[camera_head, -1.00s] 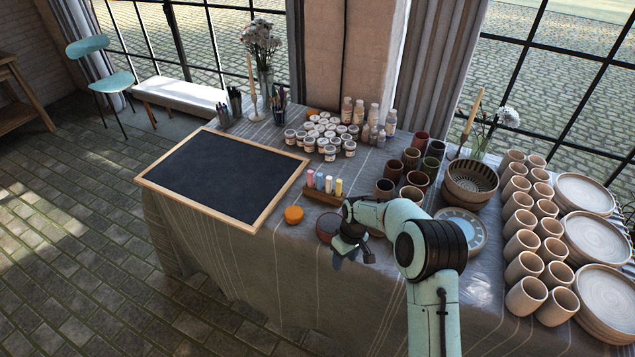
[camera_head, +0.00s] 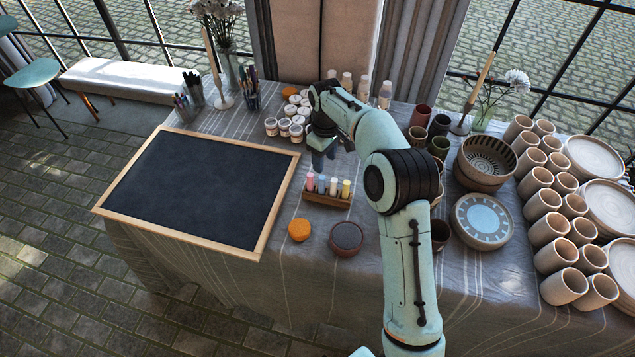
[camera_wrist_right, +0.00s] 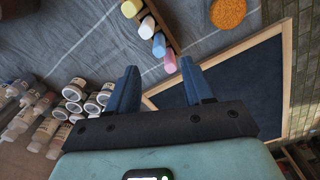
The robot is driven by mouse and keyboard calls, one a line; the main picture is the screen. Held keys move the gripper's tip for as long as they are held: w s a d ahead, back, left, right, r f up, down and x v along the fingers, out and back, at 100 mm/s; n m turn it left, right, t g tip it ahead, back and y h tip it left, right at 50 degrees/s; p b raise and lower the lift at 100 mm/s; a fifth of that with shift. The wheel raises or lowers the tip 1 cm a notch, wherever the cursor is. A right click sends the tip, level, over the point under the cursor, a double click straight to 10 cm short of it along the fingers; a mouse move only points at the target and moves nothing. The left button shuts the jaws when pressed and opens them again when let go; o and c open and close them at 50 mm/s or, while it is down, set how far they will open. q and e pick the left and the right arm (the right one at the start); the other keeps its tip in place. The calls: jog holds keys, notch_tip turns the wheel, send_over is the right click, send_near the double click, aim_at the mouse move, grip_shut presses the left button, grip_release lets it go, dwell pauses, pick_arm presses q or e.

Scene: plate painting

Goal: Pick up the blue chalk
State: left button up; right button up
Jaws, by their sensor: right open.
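The blue chalk (camera_head: 321,184) stands in a small wooden holder (camera_head: 326,200), between the pink chalk (camera_head: 310,181) and the white chalk (camera_head: 333,186). The yellow chalk (camera_head: 346,188) is at the right end. In the right wrist view the blue chalk (camera_wrist_right: 158,45) shows just beyond the fingertips, with the pink chalk (camera_wrist_right: 170,62) close to the right finger. My right gripper (camera_head: 322,160) is open and empty, above and slightly behind the holder, its blue fingers pointing down. It shows in the wrist view (camera_wrist_right: 157,70) with nothing between its fingers. My left gripper is out of view.
A framed blackboard (camera_head: 200,188) lies left of the holder. An orange sponge (camera_head: 299,230) and a dark round pot (camera_head: 346,238) sit in front. Paint jars (camera_head: 285,127) stand behind. A bowl (camera_head: 484,162), a plate (camera_head: 482,221) and several cups (camera_head: 545,230) fill the right side.

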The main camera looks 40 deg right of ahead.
aim_at(322, 177)
jog(key=shift+w+f, duration=0.15)
jog(key=shift+f, duration=1.65)
jog(key=shift+w+f, duration=0.2)
jog(key=shift+f, duration=1.65)
jog(key=shift+w+f, duration=0.15)
jog(key=shift+f, duration=1.65)
jog(key=shift+c, duration=0.3)
grip_shut()
